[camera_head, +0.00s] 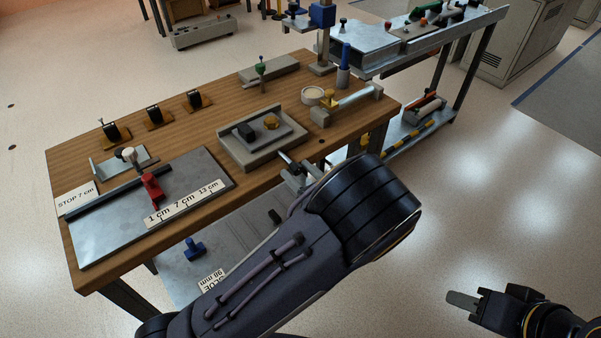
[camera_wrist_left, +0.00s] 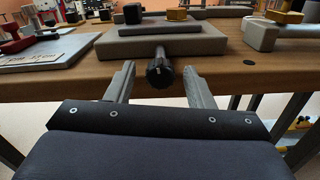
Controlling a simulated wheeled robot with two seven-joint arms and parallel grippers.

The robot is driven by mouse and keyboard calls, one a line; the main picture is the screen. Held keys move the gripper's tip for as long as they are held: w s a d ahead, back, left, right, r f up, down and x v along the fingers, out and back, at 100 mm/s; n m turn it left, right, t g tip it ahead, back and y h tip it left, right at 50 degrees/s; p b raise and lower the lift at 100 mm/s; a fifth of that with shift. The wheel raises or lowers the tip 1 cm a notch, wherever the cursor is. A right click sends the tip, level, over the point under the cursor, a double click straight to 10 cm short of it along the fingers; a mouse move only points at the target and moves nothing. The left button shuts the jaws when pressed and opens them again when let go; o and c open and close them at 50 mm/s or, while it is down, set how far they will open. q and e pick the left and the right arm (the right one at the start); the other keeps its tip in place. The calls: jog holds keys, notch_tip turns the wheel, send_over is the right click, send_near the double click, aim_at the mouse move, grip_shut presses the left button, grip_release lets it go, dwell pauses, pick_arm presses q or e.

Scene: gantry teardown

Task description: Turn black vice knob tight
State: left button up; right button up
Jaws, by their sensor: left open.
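The black vice knob (camera_wrist_left: 160,72) sticks out from the front of the grey vice (camera_wrist_left: 165,44) at the table edge. In the wrist view my left gripper (camera_wrist_left: 158,80) is open, with one finger on each side of the knob. A gap shows between the knob and each finger. In the head view the vice (camera_head: 233,151) sits on the wooden table, and my left gripper (camera_head: 294,170) is at its front edge, mostly hidden by my wrist. My right gripper (camera_head: 464,301) is low at the right, away from the table; its opening is unclear.
A steel plate with a red clamp (camera_head: 152,187) and a scale label lies left of the vice. A grey block with a yellow knob (camera_head: 328,98) stands to its right. Below is a shelf with a blue part (camera_head: 194,249). Floor at the right is clear.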

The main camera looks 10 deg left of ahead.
pick_arm(q)
jog(key=shift+c, duration=0.5)
jog(key=c, duration=0.9)
jog(key=shift+r+m+p, duration=0.25)
jog(key=shift+m+p, duration=0.35)
jog(key=shift+p, duration=0.5)
jog(key=shift+f, duration=0.25)
jog(key=o, duration=1)
